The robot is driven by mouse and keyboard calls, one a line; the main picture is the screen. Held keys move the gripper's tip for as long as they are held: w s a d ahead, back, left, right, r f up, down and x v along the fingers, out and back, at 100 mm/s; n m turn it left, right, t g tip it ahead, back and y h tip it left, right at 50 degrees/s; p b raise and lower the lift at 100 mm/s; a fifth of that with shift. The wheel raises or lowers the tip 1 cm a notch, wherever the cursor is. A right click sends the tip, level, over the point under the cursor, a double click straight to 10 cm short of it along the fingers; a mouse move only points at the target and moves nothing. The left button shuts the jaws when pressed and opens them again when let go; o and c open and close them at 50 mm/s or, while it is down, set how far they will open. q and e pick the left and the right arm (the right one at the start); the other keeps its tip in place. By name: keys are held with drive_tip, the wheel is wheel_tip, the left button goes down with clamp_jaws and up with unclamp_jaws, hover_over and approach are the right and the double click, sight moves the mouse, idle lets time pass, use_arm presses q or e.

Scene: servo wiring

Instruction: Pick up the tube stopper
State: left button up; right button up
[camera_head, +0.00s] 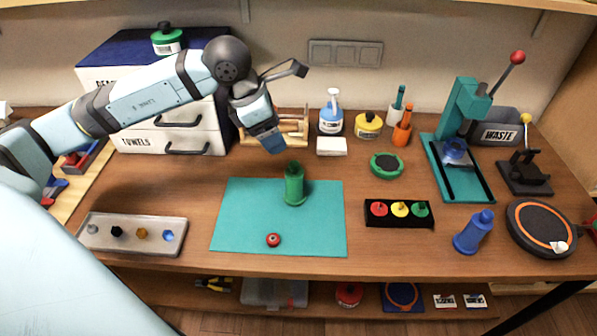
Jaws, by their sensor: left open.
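A teal mat (240,210) lies on the wooden table. A small round red piece with a pale centre (273,240), which looks like the tube stopper, lies near the mat's front edge. A green tube-like piece (294,186) stands upright on the mat's right half. My left gripper (273,147) is open and points down, above and behind the green piece, apart from it and from the red piece. Its fingers overlap in this view, and I see nothing held. My right gripper is not in view.
A grey tray of small parts (130,247) is left of the mat. A black holder with red, yellow and green knobs (399,222) and a blue bottle (473,232) stand to the right. A wooden rack (293,127) is behind the gripper. The mat's left half is clear.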

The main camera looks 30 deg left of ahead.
use_arm(q)
hover_over(293, 163)
drive_tip(key=s+a, duration=0.2)
drive_tip(key=f, duration=0.4)
drive_tip(key=shift+w+d+f, duration=0.15)
drive_tip(key=shift+d+f, duration=0.1)
drive_tip(key=shift+p+x, duration=0.3)
drive_tip(key=shift+x, duration=2.75)
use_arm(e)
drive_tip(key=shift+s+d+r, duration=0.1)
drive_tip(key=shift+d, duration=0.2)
use_arm(q)
drive_tip(key=shift+c, duration=0.5)
drive_tip(key=c, duration=0.9)
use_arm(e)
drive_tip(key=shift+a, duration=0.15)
use_arm(q)
drive_tip(key=shift+r, duration=0.1)
